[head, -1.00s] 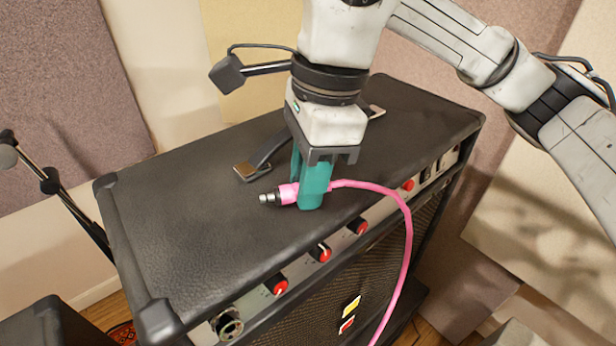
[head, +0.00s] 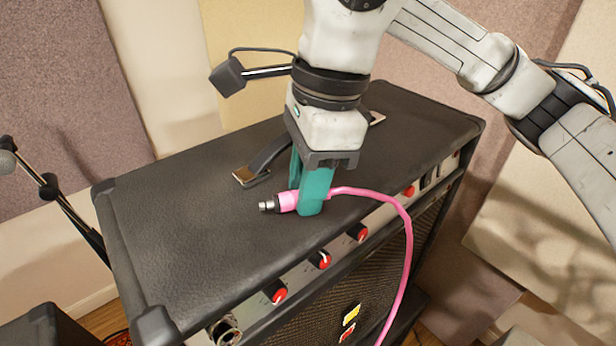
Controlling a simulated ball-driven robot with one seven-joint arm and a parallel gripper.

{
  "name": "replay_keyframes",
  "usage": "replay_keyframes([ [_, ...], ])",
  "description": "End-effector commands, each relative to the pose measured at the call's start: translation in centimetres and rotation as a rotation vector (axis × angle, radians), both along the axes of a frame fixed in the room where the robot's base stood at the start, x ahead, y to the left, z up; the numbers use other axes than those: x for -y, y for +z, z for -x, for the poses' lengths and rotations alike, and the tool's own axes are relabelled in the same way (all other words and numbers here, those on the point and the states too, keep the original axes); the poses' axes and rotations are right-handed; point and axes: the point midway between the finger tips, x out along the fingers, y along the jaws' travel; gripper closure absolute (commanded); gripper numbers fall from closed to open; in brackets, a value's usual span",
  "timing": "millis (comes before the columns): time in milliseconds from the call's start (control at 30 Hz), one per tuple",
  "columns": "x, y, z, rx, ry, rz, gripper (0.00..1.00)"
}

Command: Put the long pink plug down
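The long pink plug (head: 287,202) lies level between the teal fingers of my gripper (head: 311,191). Its dark collar and metal tip point left, and its pink cable leaves to the right. My gripper points down and is shut on the plug's body, whose middle is hidden by the near finger. The plug is at or just above the black top of the amp (head: 190,240), near its front edge; I cannot tell whether it touches. The pink cable (head: 408,250) arcs over the front edge and hangs down past the control panel.
A strap handle with metal ends (head: 251,176) lies on the amp top behind the gripper. Red-capped knobs (head: 320,259) and a round socket (head: 226,330) line the front panel. A microphone stand (head: 70,215) is at far left. The left part of the amp top is clear.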

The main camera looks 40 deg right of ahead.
Motion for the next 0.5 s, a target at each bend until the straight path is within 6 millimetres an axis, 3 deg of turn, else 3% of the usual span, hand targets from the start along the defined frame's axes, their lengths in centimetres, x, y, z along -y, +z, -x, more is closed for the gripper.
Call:
replay_keyframes([
  [33,-0.1,-0.7,0.5,-0.024,0.011,0.012,0.52],
  [200,0.0,0.7,0.5,-0.023,0.011,0.014,0.52],
  [500,1.0,7.6,0.7,-0.016,0.006,0.012,0.52],
])
